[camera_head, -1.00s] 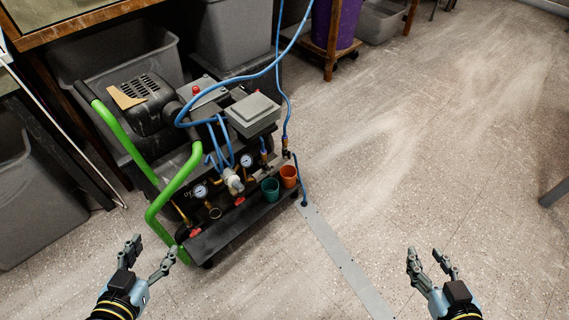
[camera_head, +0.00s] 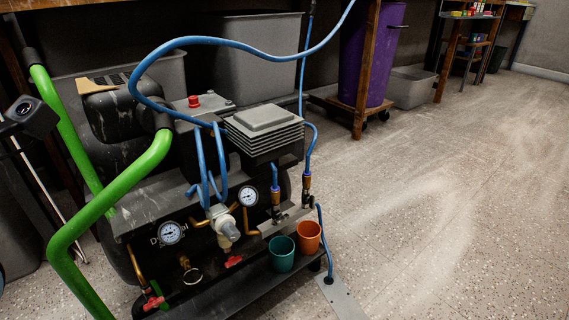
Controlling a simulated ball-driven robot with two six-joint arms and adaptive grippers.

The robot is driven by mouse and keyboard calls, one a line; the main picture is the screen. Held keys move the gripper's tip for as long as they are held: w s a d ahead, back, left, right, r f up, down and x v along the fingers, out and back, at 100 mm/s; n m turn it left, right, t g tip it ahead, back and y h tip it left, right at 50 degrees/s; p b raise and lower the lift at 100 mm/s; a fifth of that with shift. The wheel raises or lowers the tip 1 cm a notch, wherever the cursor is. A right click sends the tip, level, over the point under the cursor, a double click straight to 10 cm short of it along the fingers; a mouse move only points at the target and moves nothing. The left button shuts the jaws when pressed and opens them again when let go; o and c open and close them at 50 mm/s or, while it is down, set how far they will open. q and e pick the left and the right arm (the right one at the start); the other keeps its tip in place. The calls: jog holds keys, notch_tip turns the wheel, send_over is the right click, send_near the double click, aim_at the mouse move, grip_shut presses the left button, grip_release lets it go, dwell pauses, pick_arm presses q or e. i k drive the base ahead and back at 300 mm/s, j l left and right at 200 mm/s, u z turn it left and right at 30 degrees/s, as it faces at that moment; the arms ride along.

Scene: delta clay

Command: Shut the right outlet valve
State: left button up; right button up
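The compressor cart (camera_head: 170,205) with green handle bars stands at the left and centre. Two red valve handles show low on its front. The right red handle (camera_head: 233,261) sits below the white regulator and lies nearly sideways in the picture. The left red handle (camera_head: 153,302) is lower and nearer, close to the picture's bottom edge. Two brass hose couplings, a left one (camera_head: 275,197) and a right one (camera_head: 307,185), carry blue hoses to the right of the gauges. I cannot tell whether either red valve is open or shut.
A teal cup (camera_head: 281,253) and an orange cup (camera_head: 309,237) stand on the cart's front shelf. A blue hose (camera_head: 240,42) arches above the cart. A floor strip (camera_head: 340,300) lies right of it. The floor at the right is clear.

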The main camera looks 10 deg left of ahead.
aim_at(311, 201)
jog(key=i, duration=0.25)
jog(key=l+z, duration=0.15)
jog(key=l, duration=1.45)
jog(key=i, duration=0.1)
